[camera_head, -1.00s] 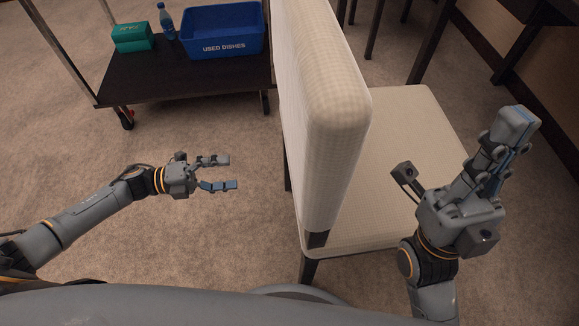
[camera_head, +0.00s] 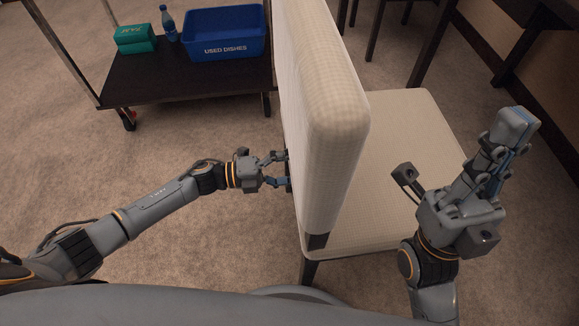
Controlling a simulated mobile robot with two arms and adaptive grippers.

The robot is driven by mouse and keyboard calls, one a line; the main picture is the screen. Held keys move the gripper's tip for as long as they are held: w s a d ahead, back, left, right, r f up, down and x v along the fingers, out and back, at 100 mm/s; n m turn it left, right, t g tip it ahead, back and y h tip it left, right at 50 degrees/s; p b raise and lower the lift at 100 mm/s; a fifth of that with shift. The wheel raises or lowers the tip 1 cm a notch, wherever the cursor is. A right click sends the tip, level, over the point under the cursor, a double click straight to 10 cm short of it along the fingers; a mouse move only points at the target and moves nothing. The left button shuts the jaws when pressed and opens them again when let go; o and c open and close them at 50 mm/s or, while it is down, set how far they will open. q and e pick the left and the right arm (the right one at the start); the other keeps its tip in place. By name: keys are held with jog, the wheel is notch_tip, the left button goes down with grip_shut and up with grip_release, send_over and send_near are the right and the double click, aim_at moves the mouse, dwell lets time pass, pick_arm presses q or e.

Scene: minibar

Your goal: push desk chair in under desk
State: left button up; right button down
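The desk chair (camera_head: 400,135) has a cream seat and a tall padded back (camera_head: 335,110) and stands right of centre, its back toward the left. The tips of my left gripper (camera_head: 284,170) are at the left face of the chair back, low down. Its fingers are spread with nothing seen between them; contact is hard to confirm. My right gripper (camera_head: 513,128) is over the right side of the seat, its fingers together and empty. Dark furniture, perhaps the desk (camera_head: 428,50), shows only by legs and edges at the top right.
A dark cart shelf (camera_head: 130,88) at the upper left holds a blue "USED DISHES" bin (camera_head: 225,48), a blue bottle (camera_head: 168,24) and a teal box (camera_head: 134,38). Carpet is clear at the left. A wall runs along the far right.

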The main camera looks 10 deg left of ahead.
pick_arm(q)
jog(key=shift+c, duration=0.2)
grip_shut()
jog(key=shift+f, duration=0.15)
jog(key=shift+s+f, duration=0.1)
jog(key=shift+f, duration=0.1)
